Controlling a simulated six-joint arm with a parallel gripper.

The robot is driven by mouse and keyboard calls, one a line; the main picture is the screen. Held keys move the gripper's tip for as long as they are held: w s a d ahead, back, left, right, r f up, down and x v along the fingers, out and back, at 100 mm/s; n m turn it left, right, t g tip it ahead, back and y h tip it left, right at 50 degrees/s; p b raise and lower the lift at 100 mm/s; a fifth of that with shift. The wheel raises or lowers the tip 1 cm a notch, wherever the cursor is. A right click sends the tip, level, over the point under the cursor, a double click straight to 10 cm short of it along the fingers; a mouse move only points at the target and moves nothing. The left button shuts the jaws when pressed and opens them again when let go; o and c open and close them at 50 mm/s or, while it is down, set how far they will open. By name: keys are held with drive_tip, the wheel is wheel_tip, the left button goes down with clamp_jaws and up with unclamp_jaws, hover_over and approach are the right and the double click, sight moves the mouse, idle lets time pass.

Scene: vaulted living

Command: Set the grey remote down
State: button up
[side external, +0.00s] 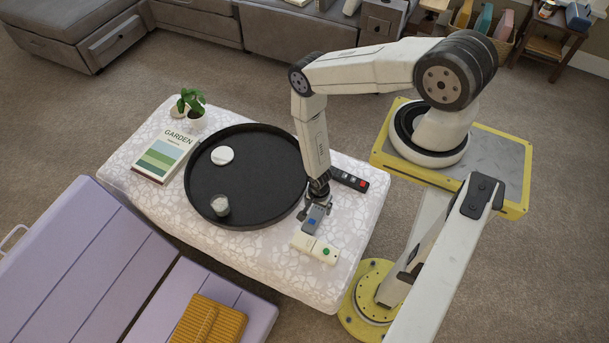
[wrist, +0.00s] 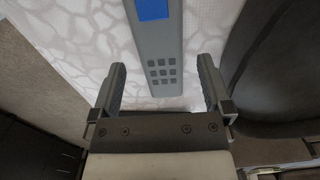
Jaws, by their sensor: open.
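The grey remote (side external: 315,217) with a blue button is at the near right part of the white patterned ottoman top (side external: 265,265), beside the black tray. It appears to lie on the cloth. In the wrist view the grey remote (wrist: 160,45) runs from the top edge down between the fingers, with free room on both sides. My gripper (side external: 315,211) is open just over it, one finger on each side. In the wrist view my gripper (wrist: 161,68) shows no finger touching the remote. The remote's far end is out of the wrist view.
A cream remote (side external: 315,248) with a green button lies just nearer. A black remote (side external: 349,180) lies beyond, on the right. The round black tray (side external: 250,160) holds a white disc (side external: 222,155) and a glass (side external: 220,205).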

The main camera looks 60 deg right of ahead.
drive_tip(key=shift+f, duration=1.4)
drive_tip(key=shift+c, duration=0.2)
clamp_jaws()
drive_tip(key=shift+r, duration=0.2)
drive_tip(key=shift+r, duration=1)
drive_tip(key=s+a+r, duration=0.3)
drive_tip(key=s+r, duration=0.7)
drive_tip(key=s, duration=0.3)
drive_tip(key=shift+s+r, duration=0.35)
drive_tip(key=shift+s, duration=0.05)
